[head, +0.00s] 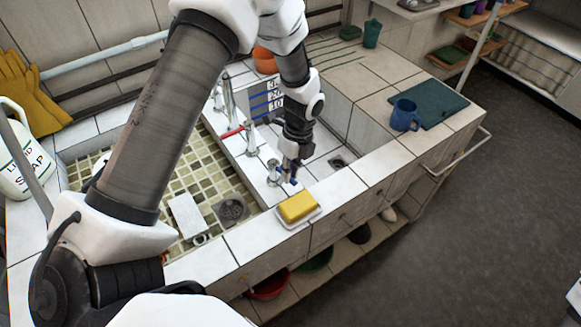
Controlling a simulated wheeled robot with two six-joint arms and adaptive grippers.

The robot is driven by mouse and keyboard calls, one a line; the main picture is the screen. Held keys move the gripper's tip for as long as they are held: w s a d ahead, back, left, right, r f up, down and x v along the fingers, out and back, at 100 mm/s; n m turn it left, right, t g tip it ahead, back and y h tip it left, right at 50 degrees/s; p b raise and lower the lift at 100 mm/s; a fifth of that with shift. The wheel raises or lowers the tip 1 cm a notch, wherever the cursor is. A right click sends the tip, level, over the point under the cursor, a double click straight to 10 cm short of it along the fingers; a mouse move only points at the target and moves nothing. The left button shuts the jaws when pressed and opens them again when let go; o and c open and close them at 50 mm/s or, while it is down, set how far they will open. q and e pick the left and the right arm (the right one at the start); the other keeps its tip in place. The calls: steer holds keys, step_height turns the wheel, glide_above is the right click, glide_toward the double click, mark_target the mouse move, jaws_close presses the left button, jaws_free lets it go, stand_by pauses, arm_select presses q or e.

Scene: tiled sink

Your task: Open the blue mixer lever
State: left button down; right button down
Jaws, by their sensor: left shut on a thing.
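My left gripper (290,172) reaches down to the divider between the two basins. It is shut on the blue mixer lever (293,182), of which only a small blue part shows beside the fingers. The chrome mixer base (273,173) stands just left of the fingers. The fingers and wrist hide most of the lever, so its exact angle cannot be told. A red lever (232,133) sits farther back on the same divider. My right gripper is not in view.
A yellow sponge (298,206) on a white dish lies close in front of the gripper. Chrome taps (228,98) rise behind it. A white brick-like block (187,215) lies in the left basin. A blue mug (404,114) stands on the right counter, and a soap bottle (25,160) stands far left.

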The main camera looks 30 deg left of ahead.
arm_select(q)
steer(key=c, duration=1.2)
jaws_free()
steer(key=shift+r, duration=0.1)
steer(key=r, duration=0.4)
steer(key=w+r, duration=0.1)
steer(key=r, duration=0.2)
steer(key=w+r, duration=0.1)
steer(key=r, duration=0.3)
steer(key=shift+w+d+r, duration=0.2)
steer(key=shift+d+r, duration=0.05)
steer(key=shift+r, duration=0.1)
steer(key=shift+s+f, duration=0.1)
